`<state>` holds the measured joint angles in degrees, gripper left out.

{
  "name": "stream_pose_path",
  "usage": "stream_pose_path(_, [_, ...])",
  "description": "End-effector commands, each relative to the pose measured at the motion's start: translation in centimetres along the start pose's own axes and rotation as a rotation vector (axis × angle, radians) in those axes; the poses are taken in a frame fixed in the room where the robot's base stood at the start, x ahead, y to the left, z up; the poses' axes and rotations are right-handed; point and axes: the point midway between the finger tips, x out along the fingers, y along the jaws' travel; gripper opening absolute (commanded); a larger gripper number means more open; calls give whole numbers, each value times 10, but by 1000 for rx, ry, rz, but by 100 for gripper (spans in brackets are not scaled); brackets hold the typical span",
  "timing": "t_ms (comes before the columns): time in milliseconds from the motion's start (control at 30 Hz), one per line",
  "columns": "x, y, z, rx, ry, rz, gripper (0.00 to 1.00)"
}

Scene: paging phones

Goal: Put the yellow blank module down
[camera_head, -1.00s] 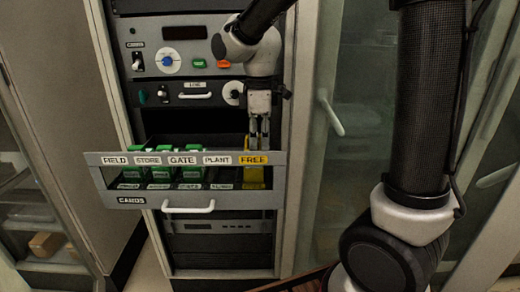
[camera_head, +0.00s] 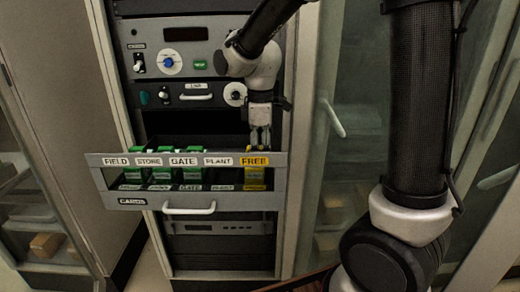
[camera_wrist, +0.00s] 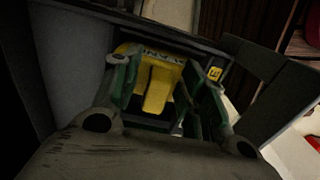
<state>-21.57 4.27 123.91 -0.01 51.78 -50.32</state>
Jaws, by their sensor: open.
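The yellow blank module (camera_head: 255,177) stands in the slot labelled FREE at the right end of the open drawer (camera_head: 131,200). In the wrist view the yellow module (camera_wrist: 158,88) shows between the fingers, with dark lettering on its top edge. My gripper (camera_head: 260,143) is just above the module, pointing down. In the wrist view my gripper (camera_wrist: 162,85) has its fingers apart on either side of the module. Whether a finger still touches it cannot be told. The drawer's front rail hides part of the module.
Green modules (camera_head: 162,174) stand in the FIELD, STORE and GATE slots. The PLANT slot looks empty. The drawer's white handle (camera_head: 189,209) sticks out in front. A control panel (camera_head: 170,55) with knobs is above. A glass door (camera_head: 350,130) stands to the right.

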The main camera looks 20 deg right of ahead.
Motion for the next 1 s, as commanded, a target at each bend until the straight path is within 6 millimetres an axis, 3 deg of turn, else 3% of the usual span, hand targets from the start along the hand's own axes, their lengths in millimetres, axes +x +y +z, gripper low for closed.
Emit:
stream_pose_path(167, [-20, 1, -1, 0, 3, 4, 42])
stream_pose_path(400, [-74, 1, -1, 0, 4, 5, 42])
stream_pose_path(600, [-109, 0, 0, 0, 2, 2, 42])
stream_pose_path(867, [-123, 0, 1, 5, 1, 1, 42])
stream_pose_path(1000, [-128, -10, 28, 127, 27, 31, 42])
